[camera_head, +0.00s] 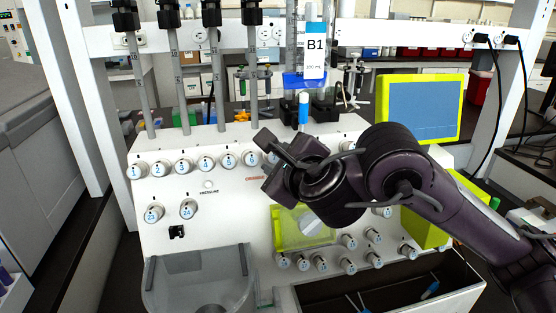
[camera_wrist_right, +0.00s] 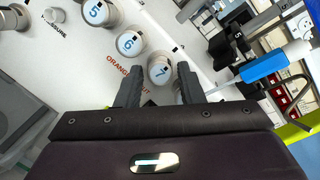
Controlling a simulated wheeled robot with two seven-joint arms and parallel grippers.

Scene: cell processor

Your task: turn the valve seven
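The valve seven (camera_wrist_right: 160,70) is a round white knob with a blue "7" on its face, on the white panel of the cell processor (camera_head: 235,220). In the right wrist view it lies between the two dark fingers of my right gripper (camera_wrist_right: 159,84), which are spread apart. There is a gap on each side of the knob, and I cannot tell how deep the fingers reach. In the head view my right gripper (camera_head: 270,160) is at the right end of the upper valve row and hides most of valve seven. My left gripper is not in view.
Valve six (camera_wrist_right: 130,43) and valve five (camera_wrist_right: 98,12) sit close by in the same row. A blue-capped tube (camera_wrist_right: 264,66) hangs to the right of the fingers. A yellow-framed screen (camera_head: 418,108) stands behind my right arm. More knobs fill the lower panel.

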